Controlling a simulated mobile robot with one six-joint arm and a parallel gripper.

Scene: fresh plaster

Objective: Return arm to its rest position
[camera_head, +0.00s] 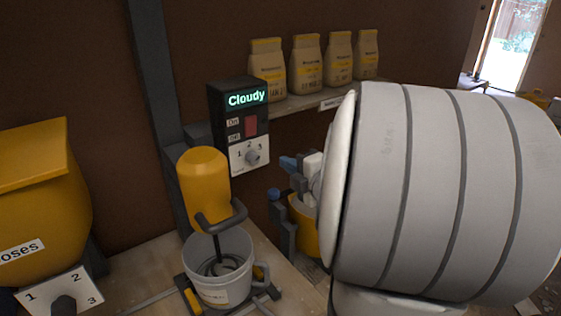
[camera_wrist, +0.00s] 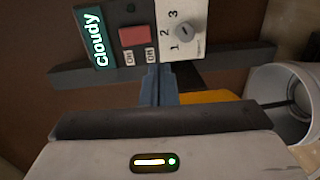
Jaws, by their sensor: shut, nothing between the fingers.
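My gripper (camera_head: 287,163) shows as blue fingertips at the end of my large pale arm in the head view. In the wrist view its blue fingers (camera_wrist: 159,88) are together with nothing between them. They point toward the black control box (camera_wrist: 142,30), which has a lit "Cloudy" display, a red switch and a dial numbered 1 to 3. In the head view the control box (camera_head: 240,125) is just left of and above the fingertips. I cannot tell whether the fingers touch it. My arm hides much of the right side of the head view.
A yellow mixer (camera_head: 203,185) stands over a grey bucket (camera_head: 228,283) on the bench. A yellow hopper (camera_head: 40,190) with another dial is at the left. Several bags (camera_head: 306,65) stand on a shelf (camera_head: 300,103). A yellow container (camera_head: 303,232) sits beside my arm.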

